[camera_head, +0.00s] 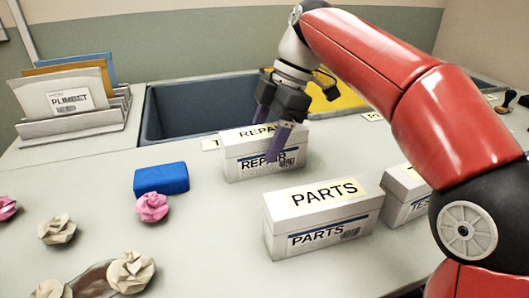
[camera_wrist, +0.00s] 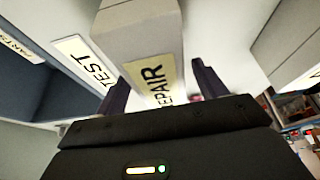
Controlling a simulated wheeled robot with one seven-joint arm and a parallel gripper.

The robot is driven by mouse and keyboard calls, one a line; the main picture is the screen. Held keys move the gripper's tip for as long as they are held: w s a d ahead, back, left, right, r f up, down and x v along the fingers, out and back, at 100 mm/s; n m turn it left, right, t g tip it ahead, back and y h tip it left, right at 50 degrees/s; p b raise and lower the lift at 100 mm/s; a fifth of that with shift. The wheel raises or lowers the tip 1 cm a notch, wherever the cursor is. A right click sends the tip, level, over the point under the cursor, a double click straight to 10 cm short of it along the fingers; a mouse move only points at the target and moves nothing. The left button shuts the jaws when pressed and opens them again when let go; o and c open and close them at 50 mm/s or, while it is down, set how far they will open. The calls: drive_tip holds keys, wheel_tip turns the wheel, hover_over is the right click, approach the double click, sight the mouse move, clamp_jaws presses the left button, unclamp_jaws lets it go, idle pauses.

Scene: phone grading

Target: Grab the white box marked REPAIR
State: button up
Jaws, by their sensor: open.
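The white box marked REPAIR (camera_head: 240,168) stands upright on the table in front of the blue-grey bin, with its label on the top and front. It also shows in the wrist view (camera_wrist: 138,38). My gripper (camera_head: 265,138) is open and comes down over this box. In the head view one purple finger hangs in front of the box's front face and covers part of the REPAIR lettering; the other is at the far side, its tip hidden or hard to see. In the wrist view the box lies between the two fingers (camera_wrist: 162,85). I cannot tell whether either finger touches it.
A white PARTS box (camera_head: 280,238) stands close at the front right, with a TEST box (camera_head: 400,205) beyond it. A blue block (camera_head: 161,178) and crumpled paper balls (camera_head: 151,207) lie left. The bin (camera_head: 195,112) is behind; a file rack (camera_head: 75,122) stands back left.

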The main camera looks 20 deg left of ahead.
drive_tip(key=shift+s+a+f, duration=0.15)
drive_tip(key=shift+f, duration=0.45)
drive_tip(key=c, duration=1.3)
drive_tip(key=shift+o, duration=0.2)
